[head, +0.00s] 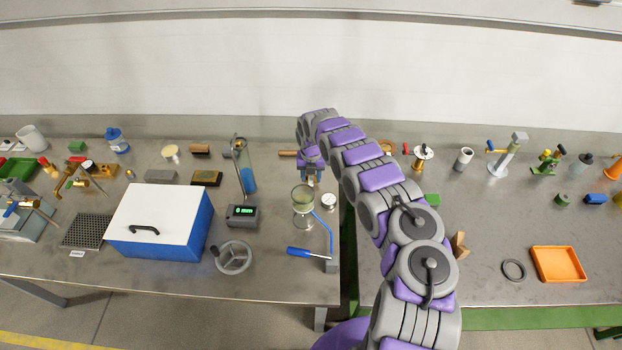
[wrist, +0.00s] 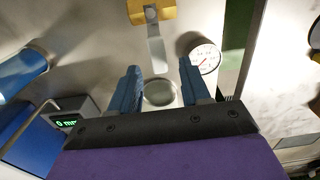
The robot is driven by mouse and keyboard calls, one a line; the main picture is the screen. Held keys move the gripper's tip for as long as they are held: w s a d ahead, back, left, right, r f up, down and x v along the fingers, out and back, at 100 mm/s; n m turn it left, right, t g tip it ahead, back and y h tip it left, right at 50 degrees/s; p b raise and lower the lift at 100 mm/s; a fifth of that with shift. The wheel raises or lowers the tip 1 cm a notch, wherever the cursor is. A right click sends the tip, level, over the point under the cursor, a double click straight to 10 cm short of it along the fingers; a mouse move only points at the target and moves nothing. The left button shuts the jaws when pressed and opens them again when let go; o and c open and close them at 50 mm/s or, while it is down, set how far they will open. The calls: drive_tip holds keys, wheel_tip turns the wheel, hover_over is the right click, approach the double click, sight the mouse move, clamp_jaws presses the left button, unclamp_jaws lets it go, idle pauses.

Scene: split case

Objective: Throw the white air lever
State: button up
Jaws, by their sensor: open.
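In the wrist view a pale grey-white lever (wrist: 154,42) runs down from a yellow block (wrist: 150,11). It looks like the white air lever, though no label shows. My gripper (wrist: 160,67) is open, its two blue fingers apart. The lower end of the lever shows between the fingertips; I see no contact, and the height gap is unclear. In the head view my gripper (head: 311,176) points down over the left bench, behind the glass vessel (head: 303,201). My arm and gripper hide the lever there.
A round dial gauge (wrist: 203,56) is close to my right finger; it also shows in the head view (head: 328,202). A green-display box (head: 242,214), a blue cylinder (head: 246,175) and a blue-white case (head: 160,222) stand left. A blue-handled tool (head: 304,251) lies in front.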

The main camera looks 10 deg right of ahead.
sight(312, 182)
wheel_tip(312, 182, up, 15)
drive_tip(key=shift+r, duration=0.2)
idle(0.6)
drive_tip(key=s+d+r+m+h+b, duration=0.1)
drive_tip(key=s+d+r+m+b, duration=0.2)
drive_tip(key=s+m, duration=0.35)
drive_tip(key=s+d+r+m+g+h+b, duration=0.1)
drive_tip(key=s+d+r+m, duration=0.1)
drive_tip(key=s+r+m, duration=0.45)
drive_tip(key=s+d+r+m+h+b, duration=0.1)
drive_tip(key=s+d+r+m+b, duration=0.3)
drive_tip(key=s, duration=0.3)
drive_tip(key=s+a+f+m+y+b, duration=0.1)
drive_tip(key=s+a+m, duration=0.3)
drive_tip(key=s, duration=0.7)
drive_tip(key=s+a+f+m+y+b, duration=0.1)
drive_tip(key=s+a+f+m+b, duration=0.1)
drive_tip(key=s+m, duration=0.4)
drive_tip(key=s+a+f+m+y+b, duration=0.1)
drive_tip(key=s+a+f+m, duration=0.3)
drive_tip(key=s, duration=1.2)
drive_tip(key=shift+s+a+m+g+b, duration=0.4)
drive_tip(key=shift+a+m+b, duration=0.1)
drive_tip(key=shift+a+m, duration=0.5)
